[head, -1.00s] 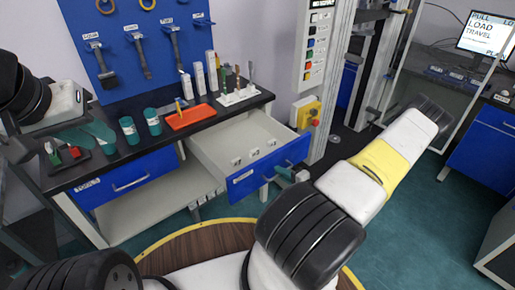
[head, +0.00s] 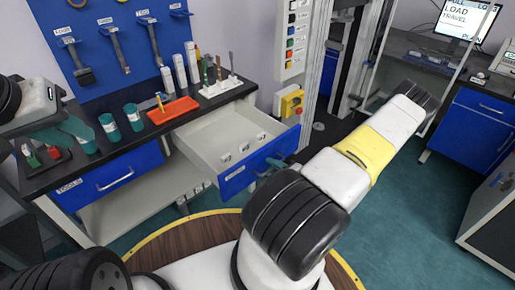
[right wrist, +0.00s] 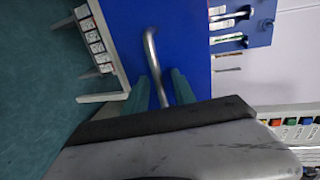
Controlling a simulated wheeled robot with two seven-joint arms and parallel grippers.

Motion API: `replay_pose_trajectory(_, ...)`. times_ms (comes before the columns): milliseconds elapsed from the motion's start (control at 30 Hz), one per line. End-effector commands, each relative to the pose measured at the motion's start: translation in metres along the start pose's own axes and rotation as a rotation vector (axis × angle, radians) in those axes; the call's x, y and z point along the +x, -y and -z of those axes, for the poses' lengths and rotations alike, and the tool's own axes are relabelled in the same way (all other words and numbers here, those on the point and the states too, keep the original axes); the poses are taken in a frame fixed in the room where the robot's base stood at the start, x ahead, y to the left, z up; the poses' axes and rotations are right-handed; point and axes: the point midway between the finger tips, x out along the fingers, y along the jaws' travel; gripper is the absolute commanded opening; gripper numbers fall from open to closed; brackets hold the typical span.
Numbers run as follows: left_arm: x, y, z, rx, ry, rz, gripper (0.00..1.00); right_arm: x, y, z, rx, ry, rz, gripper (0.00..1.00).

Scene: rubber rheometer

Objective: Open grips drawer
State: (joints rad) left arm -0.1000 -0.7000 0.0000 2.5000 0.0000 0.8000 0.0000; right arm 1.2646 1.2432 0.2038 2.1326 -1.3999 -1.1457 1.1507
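A drawer with a blue front (head: 235,180) stands open under the black counter in the head view; its label is too small to read. Several small labelled parts (head: 243,147) are inside it. My right gripper (head: 277,164) is at the drawer front, partly behind my own arm. In the right wrist view its two teal fingers (right wrist: 160,88) lie on either side of the silver drawer handle (right wrist: 151,48), closed about it. My left gripper (head: 55,138) is above the counter at the left, its teal fingers spread apart with nothing visible held between them.
A closed blue drawer (head: 108,178) is to the left. On the counter are teal cups (head: 110,127), an orange tray (head: 173,110), a white rack (head: 220,88) and a dark tray (head: 45,160) near my left gripper. A yellow box with a red button (head: 292,103) is beyond the drawer.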

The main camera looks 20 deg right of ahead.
Motion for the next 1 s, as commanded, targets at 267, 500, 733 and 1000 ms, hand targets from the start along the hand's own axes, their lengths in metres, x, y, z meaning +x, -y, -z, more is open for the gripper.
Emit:
replay_pose_trajectory(267,0.000,0.000,0.000,0.000,0.000,0.000,0.27,-0.008,0.000,0.001,-0.001,-0.001,0.000,0.32)
replay_pose_trajectory(500,0.000,0.000,0.000,0.000,0.000,0.000,0.27,-0.049,0.000,0.001,0.000,-0.004,-0.002,0.32)
replay_pose_trajectory(733,0.000,0.000,0.000,0.000,0.000,0.000,0.27,-0.075,0.000,0.000,0.000,-0.001,-0.001,0.32)
replay_pose_trajectory(1000,0.000,0.000,0.000,0.000,0.000,0.000,0.27,-0.078,0.000,0.000,0.000,0.000,0.000,0.32)
